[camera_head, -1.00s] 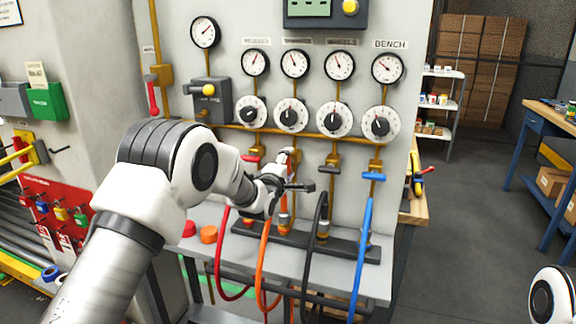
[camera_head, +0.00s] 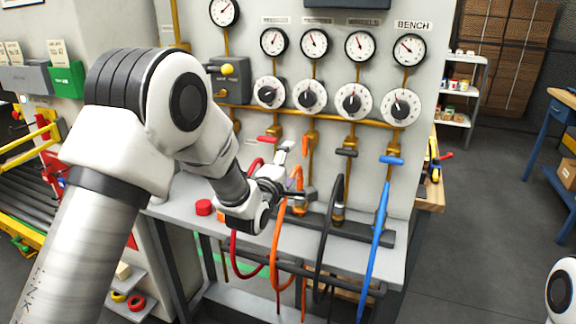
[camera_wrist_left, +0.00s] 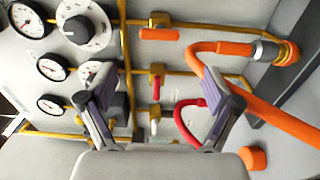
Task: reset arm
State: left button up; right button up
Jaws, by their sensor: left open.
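My left gripper (camera_head: 299,172) is open in front of the valve panel, by the upper end of the orange hose (camera_head: 275,245). In the left wrist view its two fingers (camera_wrist_left: 158,95) stand apart with nothing between them. Beyond them show the red valve handle (camera_wrist_left: 155,88) and the red hose (camera_wrist_left: 190,127). The orange hose also passes close by the right finger in that view (camera_wrist_left: 270,118); I cannot tell whether they touch. The left arm (camera_head: 150,130) reaches in from the left, bent at the elbow. My right gripper is out of view; only a piece of the right arm shows at the lower right.
Dials and gauges (camera_head: 409,50) line the panel above the valves. The black hose (camera_head: 322,235) and blue hose (camera_head: 376,250) hang to the right of the gripper. A grey bench ledge (camera_head: 180,205) lies below. The floor (camera_head: 480,230) at the right is open.

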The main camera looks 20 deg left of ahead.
pick_arm(q)
jog(key=shift+s, duration=0.35)
jog(key=shift+f, duration=0.1)
